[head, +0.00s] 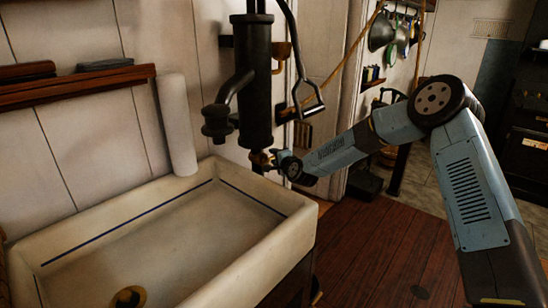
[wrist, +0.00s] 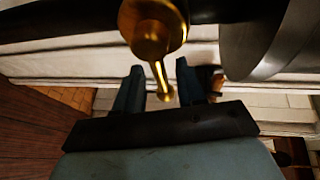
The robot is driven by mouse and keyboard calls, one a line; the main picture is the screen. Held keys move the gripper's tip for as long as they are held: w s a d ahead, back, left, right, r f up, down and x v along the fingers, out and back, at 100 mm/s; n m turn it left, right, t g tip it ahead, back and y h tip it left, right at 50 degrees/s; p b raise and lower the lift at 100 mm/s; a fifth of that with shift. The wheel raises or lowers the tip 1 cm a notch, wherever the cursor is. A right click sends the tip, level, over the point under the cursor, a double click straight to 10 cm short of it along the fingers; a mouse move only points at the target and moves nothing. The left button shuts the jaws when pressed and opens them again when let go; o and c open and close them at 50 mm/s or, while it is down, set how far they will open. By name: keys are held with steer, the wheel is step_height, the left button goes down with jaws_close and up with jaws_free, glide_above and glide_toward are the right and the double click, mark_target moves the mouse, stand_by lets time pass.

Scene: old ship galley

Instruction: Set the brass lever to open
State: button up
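The brass lever (wrist: 161,77) is a thin rod with a small knob, hanging from a round brass valve body (wrist: 152,25) in the wrist view. In the head view, brass (head: 260,160) shows at the foot of the black pump, and my gripper (head: 274,158) is right beside it, partly hiding the lever. In the wrist view my gripper (wrist: 159,75) has its two dark fingers apart, one on each side of the lever. A gap shows between the lever and each finger. The lever's open mark cannot be seen.
The black pump (head: 257,85) with its bent handle (head: 309,85) stands close above my gripper. A pale sink (head: 285,250) lies below and left, with a white roll (head: 177,125) behind it.

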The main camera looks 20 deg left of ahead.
steer(key=shift+x, duration=1.2)
jaws_close()
